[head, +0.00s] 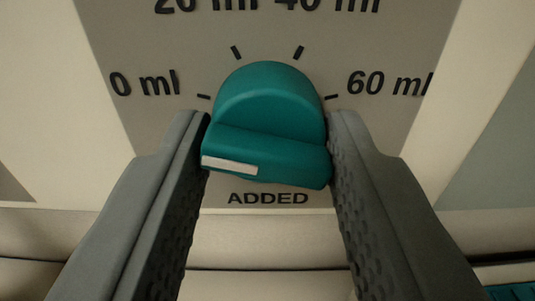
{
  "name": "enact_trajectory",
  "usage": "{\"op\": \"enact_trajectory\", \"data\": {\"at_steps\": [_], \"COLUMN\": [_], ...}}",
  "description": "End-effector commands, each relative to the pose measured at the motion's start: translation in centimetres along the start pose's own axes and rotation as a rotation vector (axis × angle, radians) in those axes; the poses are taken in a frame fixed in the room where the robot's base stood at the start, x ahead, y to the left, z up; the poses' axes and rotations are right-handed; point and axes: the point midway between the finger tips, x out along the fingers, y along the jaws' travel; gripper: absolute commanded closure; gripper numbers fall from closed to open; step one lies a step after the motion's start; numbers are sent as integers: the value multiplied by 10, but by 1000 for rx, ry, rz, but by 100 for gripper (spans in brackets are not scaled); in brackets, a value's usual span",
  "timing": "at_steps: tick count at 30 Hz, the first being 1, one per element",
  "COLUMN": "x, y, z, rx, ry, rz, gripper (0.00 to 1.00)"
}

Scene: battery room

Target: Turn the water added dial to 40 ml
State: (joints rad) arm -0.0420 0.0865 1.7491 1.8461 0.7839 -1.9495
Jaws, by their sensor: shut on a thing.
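The water added dial (270,100) is a teal round knob with a raised grip bar across its front. A white pointer stripe (230,165) marks the left end of the bar, so the pointer faces left, on the 0 ml side. The bar is slightly tilted, its right end lower. My gripper (268,150) has one finger on each side of the dial and is shut on it. The 40 ml label (327,5) is partly cut off at the top, with its tick mark (299,52) up and right of the dial.
The grey scale panel (400,50) also carries 0 ml, 20 ml and 60 ml labels, and "ADDED" (268,198) below the dial. Cream surfaces surround it. A teal object (515,291) shows at the bottom right corner.

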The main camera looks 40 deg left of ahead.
Motion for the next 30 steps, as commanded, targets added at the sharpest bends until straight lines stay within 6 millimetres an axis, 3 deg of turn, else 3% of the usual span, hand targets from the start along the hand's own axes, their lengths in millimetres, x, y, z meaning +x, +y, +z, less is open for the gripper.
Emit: {"op": "enact_trajectory", "data": {"at_steps": [11, 30], "x": [0, 0], "y": [0, -1], "z": [0, -1], "rx": [111, 687], "ry": [0, 0], "rz": [0, 0], "gripper": [87, 87]}}
